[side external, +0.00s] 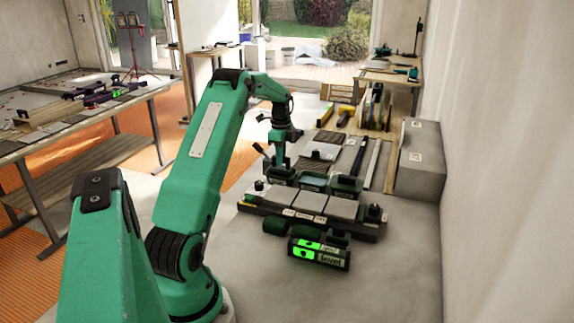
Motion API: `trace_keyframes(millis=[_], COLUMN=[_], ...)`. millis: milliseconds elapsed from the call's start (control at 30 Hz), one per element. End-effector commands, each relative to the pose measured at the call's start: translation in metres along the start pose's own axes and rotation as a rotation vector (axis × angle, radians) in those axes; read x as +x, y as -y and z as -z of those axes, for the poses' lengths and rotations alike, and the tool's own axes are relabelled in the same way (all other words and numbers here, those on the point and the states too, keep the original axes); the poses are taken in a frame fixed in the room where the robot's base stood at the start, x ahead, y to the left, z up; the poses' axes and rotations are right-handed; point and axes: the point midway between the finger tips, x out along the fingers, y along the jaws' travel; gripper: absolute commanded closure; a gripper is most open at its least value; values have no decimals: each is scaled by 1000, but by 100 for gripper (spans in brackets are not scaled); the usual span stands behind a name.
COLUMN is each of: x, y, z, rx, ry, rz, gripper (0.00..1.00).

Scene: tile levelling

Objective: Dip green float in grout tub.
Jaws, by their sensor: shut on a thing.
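My gripper (279,162) points down over the left end of a row of dark green holders at the middle of the floor area. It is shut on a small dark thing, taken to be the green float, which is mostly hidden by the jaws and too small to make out. A dark tilted handle shows just left of the gripper. Dark open-topped containers (345,185) stand in the row to the right of the gripper. I cannot tell which of them is the grout tub.
A dark tray (371,230) with pale tiles (312,202) lies in front of the row. A level display (318,254) glows green nearer the camera. A grey block (420,160) stands by the right wall. Workbenches stand at left and back. The right foreground floor is clear.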

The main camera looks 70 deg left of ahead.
Motion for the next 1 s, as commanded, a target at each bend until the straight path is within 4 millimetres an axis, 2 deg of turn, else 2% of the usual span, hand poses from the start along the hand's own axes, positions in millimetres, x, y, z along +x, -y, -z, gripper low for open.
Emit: trace_keyframes(millis=[333, 1000], x=[15, 16], y=[0, 0], z=[0, 0], rx=[0, 0], ry=[0, 0], rz=[0, 0], gripper=[100, 100])
